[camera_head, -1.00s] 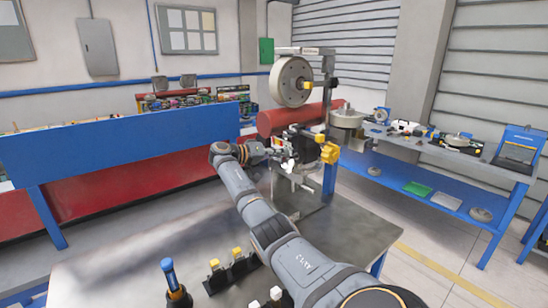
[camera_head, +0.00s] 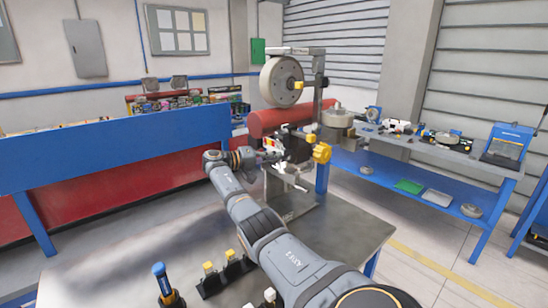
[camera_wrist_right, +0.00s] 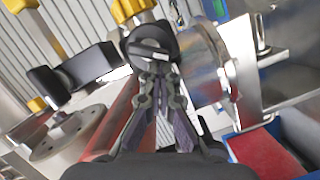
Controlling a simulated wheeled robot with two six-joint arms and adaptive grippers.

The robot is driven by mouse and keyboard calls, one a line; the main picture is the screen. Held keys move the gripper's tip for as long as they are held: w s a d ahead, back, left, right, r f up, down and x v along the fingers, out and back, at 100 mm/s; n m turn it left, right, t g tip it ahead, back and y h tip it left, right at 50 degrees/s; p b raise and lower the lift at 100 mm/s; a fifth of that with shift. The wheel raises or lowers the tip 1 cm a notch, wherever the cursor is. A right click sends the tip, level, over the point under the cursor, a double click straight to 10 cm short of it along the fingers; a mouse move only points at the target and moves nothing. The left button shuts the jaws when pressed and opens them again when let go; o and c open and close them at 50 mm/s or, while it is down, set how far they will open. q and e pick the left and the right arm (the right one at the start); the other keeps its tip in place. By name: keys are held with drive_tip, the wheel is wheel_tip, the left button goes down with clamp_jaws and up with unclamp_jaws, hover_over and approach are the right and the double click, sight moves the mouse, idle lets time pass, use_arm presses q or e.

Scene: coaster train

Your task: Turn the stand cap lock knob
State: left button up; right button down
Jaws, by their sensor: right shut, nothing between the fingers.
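A metal stand (camera_head: 319,88) rises from the steel table and carries a large grey disc (camera_head: 281,81). A yellow lobed knob (camera_head: 322,152) sits on a dark block at the stand's middle; smaller yellow knobs are above it. I cannot tell which one is the stand cap lock knob. My right gripper (camera_head: 274,157) is left of the dark block. In the right wrist view, my right gripper (camera_wrist_right: 158,72) has its fingers together, with their tips at a round black part (camera_wrist_right: 150,48) with a yellow knob (camera_wrist_right: 130,9) behind it. Contact is unclear. My left gripper is not in view.
The steel table (camera_head: 130,260) holds a blue-topped tool (camera_head: 163,278) and black holders with yellow tops (camera_head: 226,270) near its front. A red cylinder (camera_head: 280,120) lies behind the stand. A blue workbench (camera_head: 410,175) with several parts stands right.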

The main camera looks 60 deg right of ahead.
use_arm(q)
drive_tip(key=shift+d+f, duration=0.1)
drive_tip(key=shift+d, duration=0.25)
use_arm(e)
drive_tip(key=shift+f+n, duration=0.15)
drive_tip(key=shift+n, duration=0.15)
use_arm(q)
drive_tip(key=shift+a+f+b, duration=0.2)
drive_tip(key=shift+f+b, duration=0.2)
drive_tip(key=shift+b, duration=0.1)
use_arm(e)
drive_tip(key=shift+s+f+n+g, duration=0.1)
drive_tip(key=shift+f+n+g, duration=0.15)
drive_tip(key=shift+n, duration=0.4)
drive_tip(key=shift+f+n+g, duration=0.1)
drive_tip(key=shift+n+g, duration=0.15)
drive_tip(key=shift+n, duration=0.4)
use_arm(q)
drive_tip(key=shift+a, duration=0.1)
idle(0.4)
